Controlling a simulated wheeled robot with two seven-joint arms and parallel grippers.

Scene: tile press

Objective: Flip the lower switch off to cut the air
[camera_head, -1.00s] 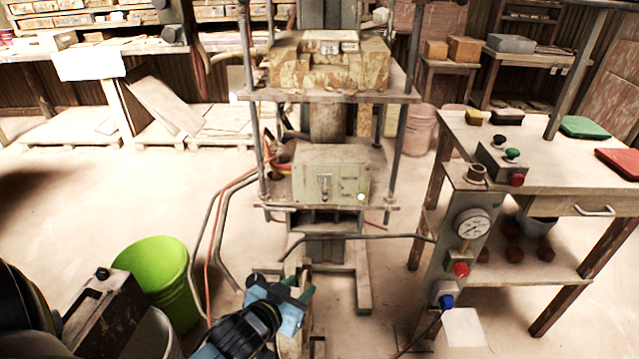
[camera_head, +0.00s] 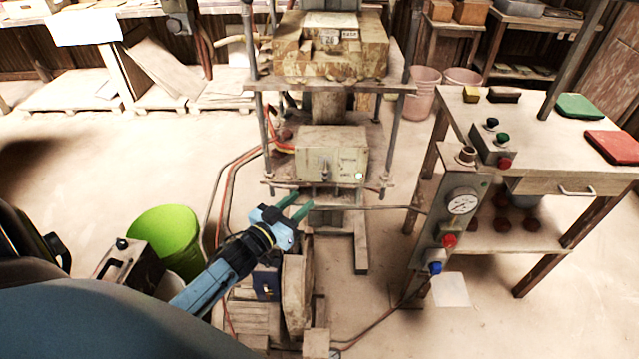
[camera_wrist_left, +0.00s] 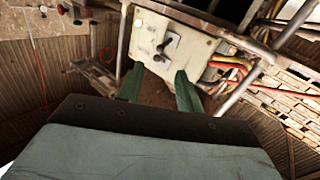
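The fingers also show in the left wrist view (camera_wrist_left: 158,88), short of the box face. My right gripper is not seen.
Orange and grey hoses (camera_head: 232,185) run left of the box. Press rods (camera_head: 387,160) flank it. A green bucket (camera_head: 165,238) stands at left. A gauge post (camera_head: 440,228) and a table (camera_head: 545,150) with a button box stand at right.

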